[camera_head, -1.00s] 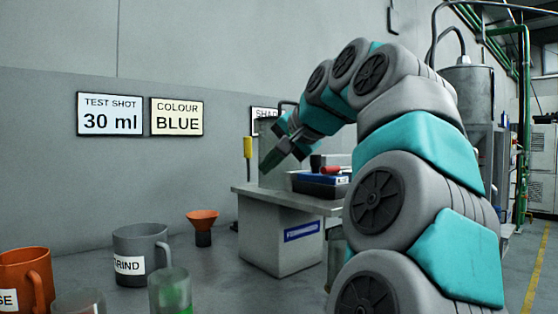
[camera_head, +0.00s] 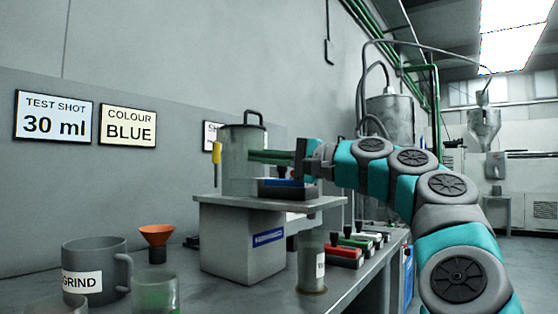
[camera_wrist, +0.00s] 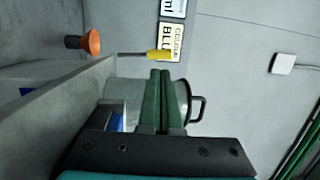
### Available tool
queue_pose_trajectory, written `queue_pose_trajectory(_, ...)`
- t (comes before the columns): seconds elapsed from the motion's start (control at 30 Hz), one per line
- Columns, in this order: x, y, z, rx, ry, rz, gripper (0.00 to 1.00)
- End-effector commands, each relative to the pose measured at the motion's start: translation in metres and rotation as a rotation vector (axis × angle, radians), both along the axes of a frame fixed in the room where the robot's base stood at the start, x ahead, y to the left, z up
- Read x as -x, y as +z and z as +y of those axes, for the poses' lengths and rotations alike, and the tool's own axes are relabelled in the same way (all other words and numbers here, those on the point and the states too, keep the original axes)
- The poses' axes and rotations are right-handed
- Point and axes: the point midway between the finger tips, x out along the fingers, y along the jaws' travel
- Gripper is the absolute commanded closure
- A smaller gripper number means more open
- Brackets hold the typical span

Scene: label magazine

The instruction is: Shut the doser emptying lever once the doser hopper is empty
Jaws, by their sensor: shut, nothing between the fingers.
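The doser hopper (camera_head: 236,172) is a grey, lidded cylinder with a dark handle on top, standing on the doser stand (camera_head: 238,243). Its contents cannot be made out. A lever with a yellow grip (camera_head: 188,151) stands upright at the left end of the stand; I take it for the emptying lever. The yellow grip also shows in the wrist view (camera_wrist: 158,56), beyond my fingertips. My gripper (camera_head: 252,156) has green fingers, shut and empty, pointing left across the front of the hopper. In the wrist view the closed fingers (camera_wrist: 160,78) cover part of the hopper (camera_wrist: 124,94), apart from the lever.
A black tray with a blue item (camera_head: 287,189) sits on the stand's top below my gripper. A metal cup (camera_head: 312,265) stands under the overhang. Red, green and dark-handled blocks (camera_head: 345,252) lie to the right. An orange funnel (camera_head: 156,236) and GRIND mug (camera_head: 95,268) stand left.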

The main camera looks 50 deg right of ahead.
Motion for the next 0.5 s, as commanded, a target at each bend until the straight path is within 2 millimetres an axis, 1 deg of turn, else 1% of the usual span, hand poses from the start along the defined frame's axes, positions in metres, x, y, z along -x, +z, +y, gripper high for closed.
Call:
queue_pose_trajectory(0.03,-0.011,-0.002,0.003,0.0,0.001,0.005,1.0)
queue_pose_trajectory(0.2,-0.04,0.002,0.012,0.003,0.002,0.005,1.0)
queue_pose_trajectory(0.4,-0.063,0.005,0.018,0.002,0.001,0.004,1.0)
queue_pose_trajectory(0.5,-0.068,0.005,0.02,0.002,0.001,0.004,1.0)
